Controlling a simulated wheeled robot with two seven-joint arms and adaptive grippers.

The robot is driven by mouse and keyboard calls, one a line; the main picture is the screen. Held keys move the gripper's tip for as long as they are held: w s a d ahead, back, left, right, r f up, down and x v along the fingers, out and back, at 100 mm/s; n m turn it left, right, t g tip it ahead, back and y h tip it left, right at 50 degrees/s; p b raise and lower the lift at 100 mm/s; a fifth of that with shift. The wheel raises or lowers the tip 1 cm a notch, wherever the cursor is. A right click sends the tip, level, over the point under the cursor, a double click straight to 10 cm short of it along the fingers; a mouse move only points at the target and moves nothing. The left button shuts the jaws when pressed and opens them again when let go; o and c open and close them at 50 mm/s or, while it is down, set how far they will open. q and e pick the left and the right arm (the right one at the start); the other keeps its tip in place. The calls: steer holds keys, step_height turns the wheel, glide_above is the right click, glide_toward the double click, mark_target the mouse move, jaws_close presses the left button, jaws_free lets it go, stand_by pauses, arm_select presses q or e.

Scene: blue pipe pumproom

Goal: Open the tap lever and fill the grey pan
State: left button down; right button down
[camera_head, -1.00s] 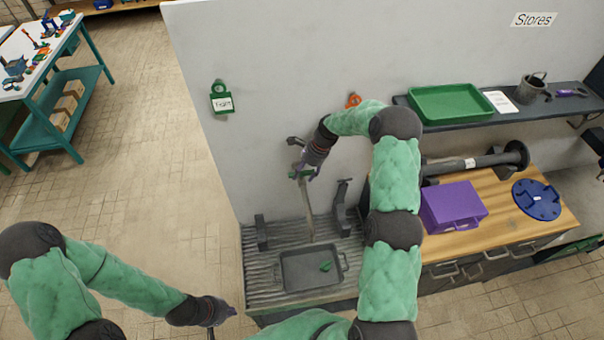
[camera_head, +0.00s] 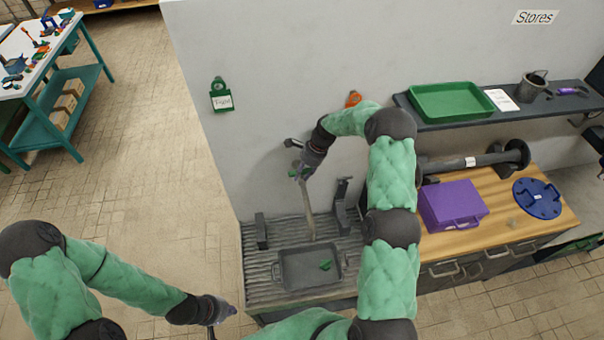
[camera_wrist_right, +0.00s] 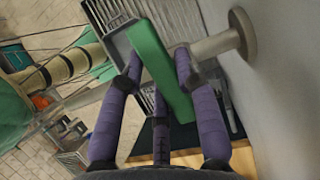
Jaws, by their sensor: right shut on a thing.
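The tap (camera_head: 292,142) sticks out from the white wall above the grated sink bench. My right gripper (camera_head: 298,176) is at the tap, shut on its green lever. In the right wrist view the green lever (camera_wrist_right: 160,70) runs between my purple fingers, beside the grey tap pipe (camera_wrist_right: 215,45). A narrow pale column (camera_head: 309,212) runs down from the tap to the back of the grey pan; I cannot tell for sure that it is water. The grey pan (camera_head: 296,268) sits on the grate with a small green thing (camera_head: 325,265) in it. My left gripper (camera_head: 232,310) is low at the left, away from the bench.
Dark upright brackets (camera_head: 342,205) stand on the grate beside the column. To the right, a wooden worktop (camera_head: 505,225) holds a purple case (camera_head: 452,205), a blue disc (camera_head: 537,198) and a dark pipe (camera_head: 470,162). A shelf with a green tray (camera_head: 455,101) is above.

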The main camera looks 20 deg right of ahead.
mark_target(309, 169)
steer(key=shift+f+n+g+b, duration=0.15)
steer(key=shift+n+g+b, duration=0.35)
steer(key=shift+n, duration=0.4)
steer(key=shift+n+b, duration=0.35)
steer(key=shift+n, duration=0.25)
steer(key=c, duration=0.9)
jaws_free()
steer(key=shift+d+r, duration=0.1)
steer(key=shift+r, duration=0.1)
steer(key=shift+v, duration=3.7)
steer(key=shift+w, duration=0.1)
